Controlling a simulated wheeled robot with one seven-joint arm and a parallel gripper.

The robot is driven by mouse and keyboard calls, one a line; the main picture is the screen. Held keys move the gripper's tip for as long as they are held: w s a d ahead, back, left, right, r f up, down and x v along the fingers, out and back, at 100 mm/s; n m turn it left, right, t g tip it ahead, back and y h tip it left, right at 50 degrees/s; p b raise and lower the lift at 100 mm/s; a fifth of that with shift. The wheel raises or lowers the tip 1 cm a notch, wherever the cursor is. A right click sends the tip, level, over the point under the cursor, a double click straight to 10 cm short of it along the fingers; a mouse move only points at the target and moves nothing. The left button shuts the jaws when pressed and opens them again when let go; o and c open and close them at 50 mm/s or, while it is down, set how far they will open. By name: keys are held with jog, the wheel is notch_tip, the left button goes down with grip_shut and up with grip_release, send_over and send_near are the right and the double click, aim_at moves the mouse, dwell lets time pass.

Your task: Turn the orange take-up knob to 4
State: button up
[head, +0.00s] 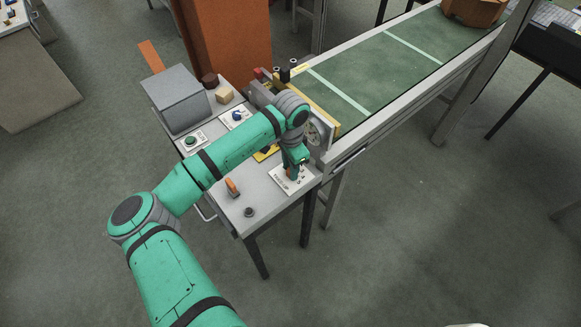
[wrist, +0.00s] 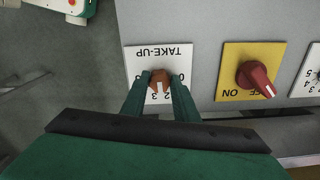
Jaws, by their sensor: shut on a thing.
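The orange take-up knob (wrist: 159,84) sits on a white plate (wrist: 133,55) marked TAKE-UP, which appears upside down in the wrist view. My gripper (wrist: 160,88) is shut on the knob, with one green finger on each side. The knob's pale pointer line faces the lower edge of the plate, near the digits 2 and 3; the exact setting is hard to read, and the gripper hides part of the scale. In the head view my gripper (head: 293,172) is over the white plate (head: 281,181) at the table's right end, and the knob is hidden.
A red switch (wrist: 256,77) on a yellow plate marked ON sits right of the take-up plate in the wrist view. On the table stand a grey box (head: 176,98), a green button (head: 191,141) and an orange-handled part (head: 232,187). A green conveyor (head: 375,65) runs behind.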

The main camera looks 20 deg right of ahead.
jog(key=m, duration=0.4)
jog(key=shift+a+m, duration=0.15)
jog(key=shift+m, duration=0.15)
jog(key=shift+w+m, duration=0.15)
jog(key=shift+m, duration=1.65)
jog(key=o, duration=1.1)
jog(key=shift+c, duration=0.2)
jog(key=shift+r, duration=0.5)
notch_tip(320, 180, up, 10)
